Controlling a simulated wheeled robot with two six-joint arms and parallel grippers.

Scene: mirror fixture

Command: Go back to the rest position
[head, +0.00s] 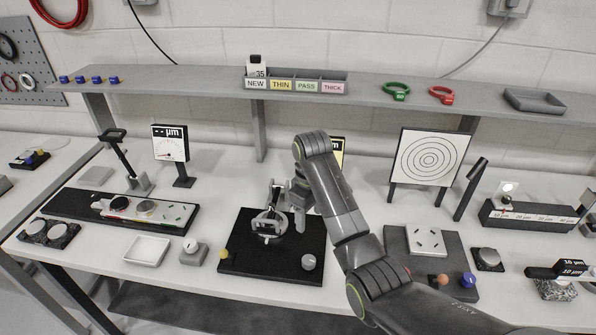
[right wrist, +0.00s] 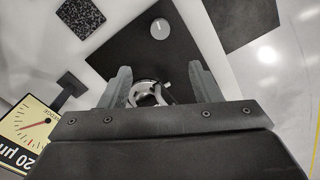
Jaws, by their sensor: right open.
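My right gripper (head: 284,200) reaches in from the lower right and hangs over the black base plate (head: 245,255) in the middle of the table. A metal ring-shaped fixture (head: 264,226) stands on that plate close to the gripper. In the right wrist view my right gripper (right wrist: 162,78) has its two fingers spread wide. The ring fixture (right wrist: 146,94) shows below and between them, partly hidden by the gripper body; I cannot tell whether they touch. My left gripper is in neither view.
A white tray (head: 147,250) and a knob block (head: 194,251) are left of the plate. A target board (head: 427,157) and grey pad (head: 449,248) are to the right. A shelf (head: 200,88) with a labelled bin (head: 296,87) runs behind. A dial display (right wrist: 27,131) is near the gripper.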

